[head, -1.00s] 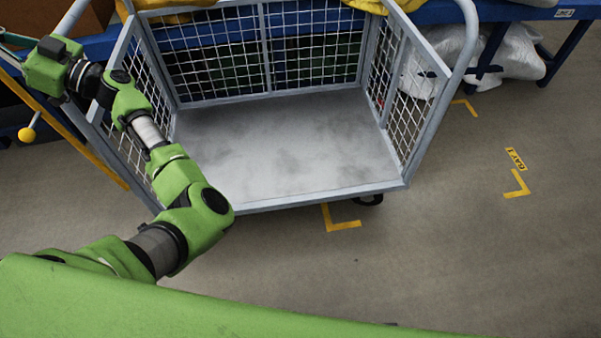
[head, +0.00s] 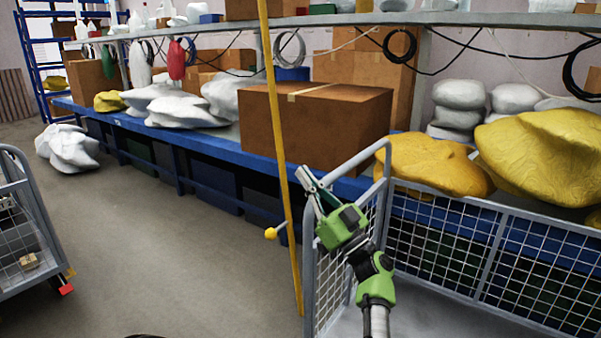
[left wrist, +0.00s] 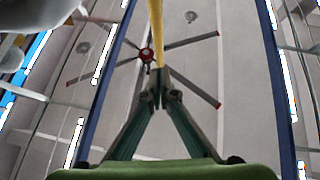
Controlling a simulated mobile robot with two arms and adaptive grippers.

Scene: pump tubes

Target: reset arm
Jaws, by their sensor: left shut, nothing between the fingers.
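My left arm reaches up at the left end of the wire-mesh cart (head: 375,190) in the head view. My left gripper (head: 308,180) points upward beside the cart's corner post, in front of the large cardboard box. Its green-grey fingers are together and hold nothing. In the left wrist view the gripper (left wrist: 160,75) shows its two fingers meeting at the tips, with the ceiling behind them. My right gripper is in neither view.
A yellow pole (head: 283,150) with a yellow ball (head: 271,233) stands just left of the gripper. A workbench (head: 230,155) behind carries a cardboard box (head: 335,130) and yellow sacks (head: 540,150). Another cart (head: 25,220) stands at far left. Open floor (head: 190,260) lies between.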

